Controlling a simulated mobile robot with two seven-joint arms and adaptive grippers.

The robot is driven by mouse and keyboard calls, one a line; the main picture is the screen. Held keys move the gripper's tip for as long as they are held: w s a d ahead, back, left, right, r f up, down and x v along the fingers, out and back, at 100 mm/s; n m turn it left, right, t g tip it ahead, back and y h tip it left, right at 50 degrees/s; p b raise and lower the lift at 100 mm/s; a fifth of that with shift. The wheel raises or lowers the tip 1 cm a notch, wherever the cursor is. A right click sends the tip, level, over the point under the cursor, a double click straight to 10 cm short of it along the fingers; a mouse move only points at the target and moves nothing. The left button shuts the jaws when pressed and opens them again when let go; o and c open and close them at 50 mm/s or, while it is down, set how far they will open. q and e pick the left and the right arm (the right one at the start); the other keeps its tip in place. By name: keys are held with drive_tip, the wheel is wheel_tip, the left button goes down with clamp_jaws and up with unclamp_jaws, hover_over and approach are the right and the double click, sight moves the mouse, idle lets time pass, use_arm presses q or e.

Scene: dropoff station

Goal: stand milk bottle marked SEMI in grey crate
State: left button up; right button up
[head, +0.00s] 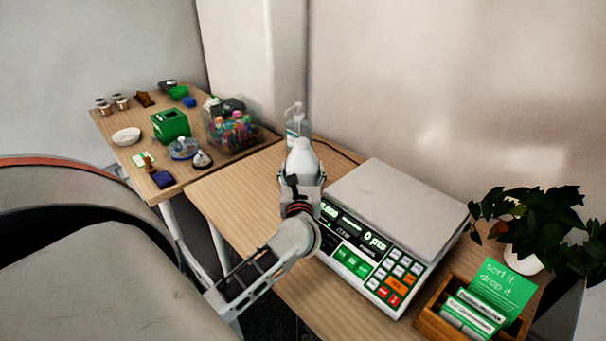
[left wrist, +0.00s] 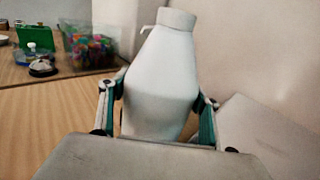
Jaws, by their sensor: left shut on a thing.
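A white milk bottle (head: 302,158) is held upright or nearly so above the wooden table, left of the scale. My left gripper (head: 301,181) is shut on it. In the left wrist view the bottle (left wrist: 158,82) fills the middle, with a finger of the gripper (left wrist: 160,100) on each side and its cap at the top. No SEMI marking shows on the sides I see. Its lower part is hidden by my gripper. I see no grey crate in either view. My right gripper is not in view.
A scale (head: 400,207) stands right of my left gripper. A clear pump bottle (head: 297,118) is behind it. A clear bin of colourful items (head: 232,130) and a green box (head: 170,125) are on the left table. A plant (head: 540,225) and a wooden card box (head: 432,312) are at right.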

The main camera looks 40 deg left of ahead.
use_arm(q)
drive_tip(key=shift+f, duration=0.5)
drive_tip(key=shift+f, duration=0.2)
drive_tip(key=o, duration=1.1)
